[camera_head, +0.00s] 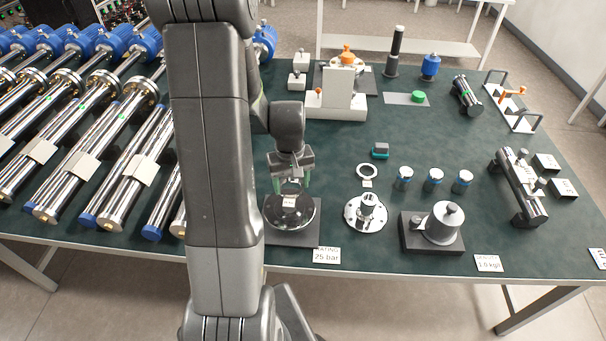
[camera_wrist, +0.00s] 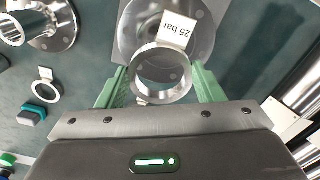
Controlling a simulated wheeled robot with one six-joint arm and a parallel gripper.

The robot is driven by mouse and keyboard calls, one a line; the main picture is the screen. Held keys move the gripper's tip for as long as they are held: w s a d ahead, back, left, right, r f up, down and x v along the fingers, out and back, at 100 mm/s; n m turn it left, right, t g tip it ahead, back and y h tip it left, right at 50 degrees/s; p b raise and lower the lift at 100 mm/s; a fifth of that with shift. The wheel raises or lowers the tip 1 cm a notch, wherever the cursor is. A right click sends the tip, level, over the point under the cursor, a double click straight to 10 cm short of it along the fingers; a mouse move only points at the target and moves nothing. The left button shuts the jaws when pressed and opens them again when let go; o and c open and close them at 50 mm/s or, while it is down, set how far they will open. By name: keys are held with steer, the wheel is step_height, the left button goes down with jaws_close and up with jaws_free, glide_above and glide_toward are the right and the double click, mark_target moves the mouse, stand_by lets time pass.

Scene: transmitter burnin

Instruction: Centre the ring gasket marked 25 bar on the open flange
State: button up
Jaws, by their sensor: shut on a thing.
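My gripper (camera_head: 290,184) is shut on a metal ring gasket (camera_wrist: 160,97), its green fingers at either side of the ring. The ring's white tag (camera_wrist: 178,30) reads "25 bar" and also shows in the head view (camera_head: 289,202). The open flange (camera_head: 290,216) is a dark glossy disc on a grey square plate, below the gripper. In the wrist view the flange (camera_wrist: 206,28) lies behind the ring, which overlaps its lower part. The ring appears above the flange; the gap is hard to judge. A card (camera_head: 326,256) in front reads "25 bar".
A second tagged ring (camera_head: 367,170) lies to the right, near a teal-and-dark block (camera_head: 380,150). A flange with an upright stub (camera_head: 366,213) stands right of the plate, then a grey block with a cylinder (camera_head: 432,228). Chrome tubes (camera_head: 95,150) fill the left.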

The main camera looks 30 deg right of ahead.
steer(key=s+a, duration=0.1)
steer(key=b, duration=0.3)
glide_above(290, 209)
steer(key=shift+f, duration=2.4)
steer(key=shift+f+b, duration=0.15)
steer(key=shift+b, duration=0.5)
steer(key=shift+f+b, duration=0.85)
steer(key=shift+f, duration=0.15)
steer(key=o, duration=1.1)
steer(key=shift+r, duration=0.1)
step_height(290, 209, up, 14)
steer(key=shift+f, duration=0.2)
